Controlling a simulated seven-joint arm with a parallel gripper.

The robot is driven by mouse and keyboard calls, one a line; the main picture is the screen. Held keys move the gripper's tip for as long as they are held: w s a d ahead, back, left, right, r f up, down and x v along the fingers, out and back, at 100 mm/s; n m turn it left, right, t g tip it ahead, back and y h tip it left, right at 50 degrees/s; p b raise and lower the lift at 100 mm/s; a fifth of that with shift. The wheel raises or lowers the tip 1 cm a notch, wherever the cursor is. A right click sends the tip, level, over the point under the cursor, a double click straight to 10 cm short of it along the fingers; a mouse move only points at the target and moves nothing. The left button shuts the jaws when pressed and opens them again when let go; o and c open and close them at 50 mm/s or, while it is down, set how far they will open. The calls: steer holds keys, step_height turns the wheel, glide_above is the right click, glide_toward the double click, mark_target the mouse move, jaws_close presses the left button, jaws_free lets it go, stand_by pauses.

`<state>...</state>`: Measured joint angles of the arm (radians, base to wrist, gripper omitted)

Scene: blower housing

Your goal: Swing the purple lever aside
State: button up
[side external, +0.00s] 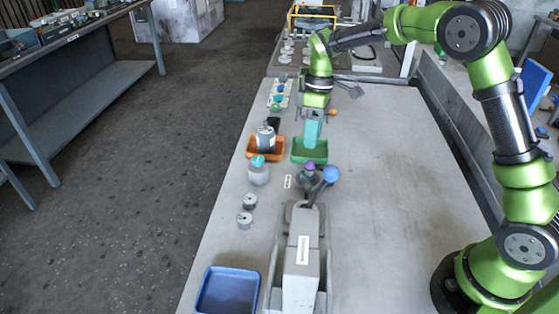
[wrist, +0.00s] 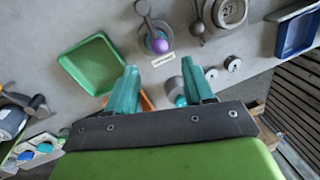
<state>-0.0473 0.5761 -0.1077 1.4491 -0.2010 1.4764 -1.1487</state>
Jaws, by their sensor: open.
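The purple lever (side external: 310,167) has a round purple knob on a dark, round base, just beyond a blue-knobbed lever (side external: 331,174). Its knob also shows in the wrist view (wrist: 160,45), top centre, with its dark arm and base behind it. My gripper (side external: 312,145) points down above the green tray (side external: 322,158), a little beyond the purple lever.
A grey housing block (side external: 302,255) stands nearest the camera. A blue tray (side external: 227,290) is at front left. The table's right side is clear.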

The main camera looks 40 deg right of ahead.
mark_target(310, 161)
steer(key=f, duration=0.5)
steer(key=a+f, duration=0.1)
steer(key=f, duration=0.1)
steer(key=shift+s+a+f, duration=0.1)
steer(key=shift+s+f, duration=0.15)
steer(key=shift+s, duration=0.15)
steer(key=shift+c, duration=0.4)
jaws_close()
